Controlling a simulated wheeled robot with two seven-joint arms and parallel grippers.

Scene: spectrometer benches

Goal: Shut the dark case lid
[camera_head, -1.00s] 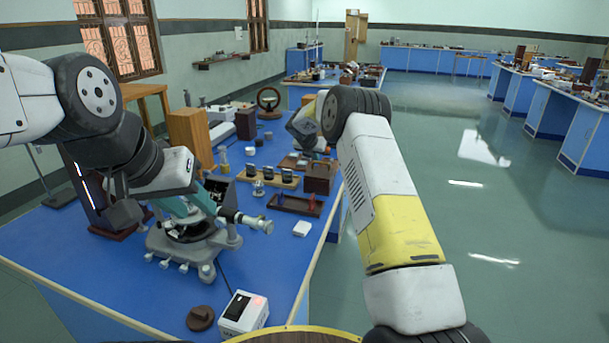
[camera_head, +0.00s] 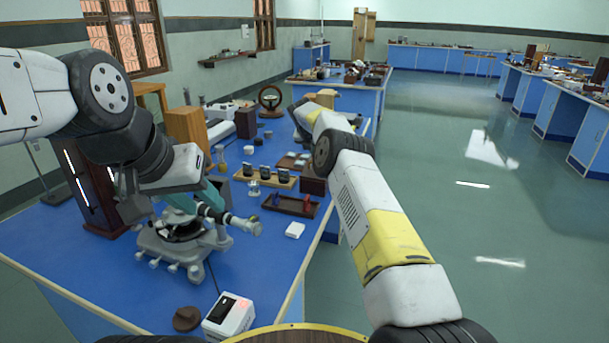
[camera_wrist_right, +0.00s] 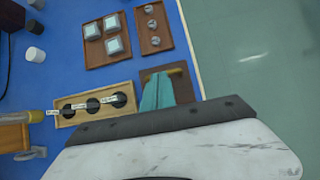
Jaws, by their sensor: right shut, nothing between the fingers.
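The dark brown case (camera_head: 313,182) stands near the right edge of the blue bench, partly hidden by my right arm.
A wooden rack (camera_head: 265,178) with three dark round pieces stands left of the case. A tray (camera_head: 291,205) with small red and blue items lies in front. The spectrometer (camera_head: 185,240) fills the left bench. Open floor lies right of the bench edge.

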